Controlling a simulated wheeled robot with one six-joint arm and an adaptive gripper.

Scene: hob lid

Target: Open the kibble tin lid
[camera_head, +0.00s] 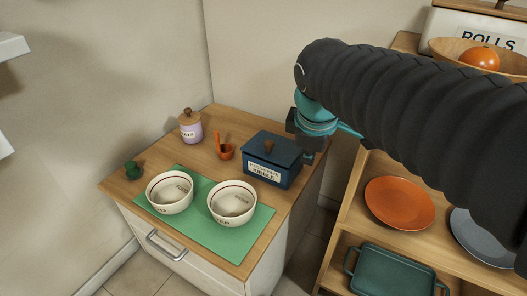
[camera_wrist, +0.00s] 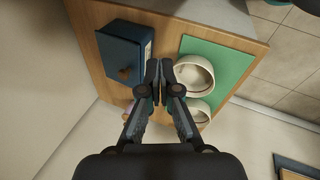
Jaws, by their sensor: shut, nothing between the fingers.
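The kibble tin (camera_head: 271,171) is a dark blue box with a white label on its front, standing on the wooden cabinet top. Its blue lid (camera_head: 285,148) with a brown wooden knob (camera_head: 269,146) looks down on the box. In the wrist view the tin (camera_wrist: 127,50) lies to the left of my fingers. My gripper (camera_wrist: 161,70) is shut and empty, with its fingertips together. In the head view my gripper (camera_head: 308,156) is at the right side of the tin, partly hidden by my arm. I cannot tell whether it touches the tin.
Two white bowls (camera_head: 170,192) (camera_head: 231,203) stand on a green mat (camera_head: 212,238) in front of the tin. A shelf with an orange plate (camera_head: 399,204) is at right.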

